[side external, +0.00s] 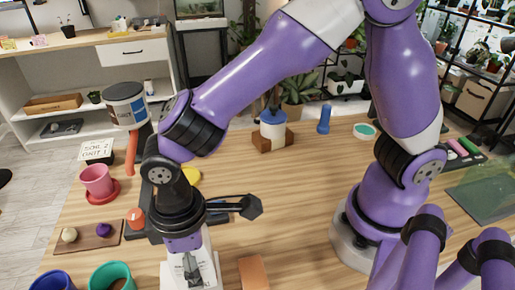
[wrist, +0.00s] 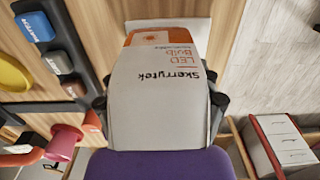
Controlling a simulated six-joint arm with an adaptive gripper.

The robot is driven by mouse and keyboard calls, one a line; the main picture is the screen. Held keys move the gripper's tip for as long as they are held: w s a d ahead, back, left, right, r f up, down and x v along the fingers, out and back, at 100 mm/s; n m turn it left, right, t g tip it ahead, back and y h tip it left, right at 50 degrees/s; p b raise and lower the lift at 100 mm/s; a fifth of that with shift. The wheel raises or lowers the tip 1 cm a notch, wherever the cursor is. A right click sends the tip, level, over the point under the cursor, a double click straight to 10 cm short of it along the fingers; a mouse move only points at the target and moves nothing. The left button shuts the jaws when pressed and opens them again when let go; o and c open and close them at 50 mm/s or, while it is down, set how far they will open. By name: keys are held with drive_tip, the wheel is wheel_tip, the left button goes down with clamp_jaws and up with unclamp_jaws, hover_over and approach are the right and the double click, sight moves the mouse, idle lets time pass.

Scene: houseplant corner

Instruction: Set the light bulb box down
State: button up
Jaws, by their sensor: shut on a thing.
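The light bulb box is a white carton with an orange end and "Skerrytek LED Bulb" print. It fills the middle of the wrist view (wrist: 155,100). My gripper (wrist: 158,103) is shut on it, with a dark finger at each side. In the side external view my gripper (side external: 190,262) points down at the near edge of the picture, and the white box (side external: 207,262) shows behind its fingers. A white flat surface (wrist: 200,28) shows beyond the box's far end in the wrist view. The box's underside is hidden, so I cannot tell whether it touches anything.
A dark tray (wrist: 75,62) with labelled blocks lies left of the box in the wrist view. A pink pot (side external: 96,180), a brown board (side external: 88,236) and a teal pot (side external: 110,275) stand left of my gripper. An orange-brown block (side external: 253,272) lies right.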

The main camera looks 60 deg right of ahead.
drive_tip(key=shift+f, duration=0.15)
drive_tip(key=o, duration=1.2)
wheel_tip(320, 180, up, 12)
drive_tip(key=d+m+t, duration=0.2)
drive_tip(key=d+m, duration=0.1)
drive_tip(key=d, duration=0.4)
drive_tip(key=s+d+r+m+t, duration=0.1)
drive_tip(key=d+m, duration=0.2)
drive_tip(key=d, duration=0.4)
drive_tip(key=s+d+r+m+t, duration=0.1)
drive_tip(key=d+m+t, duration=0.1)
drive_tip(key=d, duration=0.5)
drive_tip(key=shift+s+d+r+m+t, duration=0.2)
drive_tip(key=shift+m+t, duration=0.1)
drive_tip(key=shift+m, duration=0.2)
drive_tip(key=shift+a, duration=0.1)
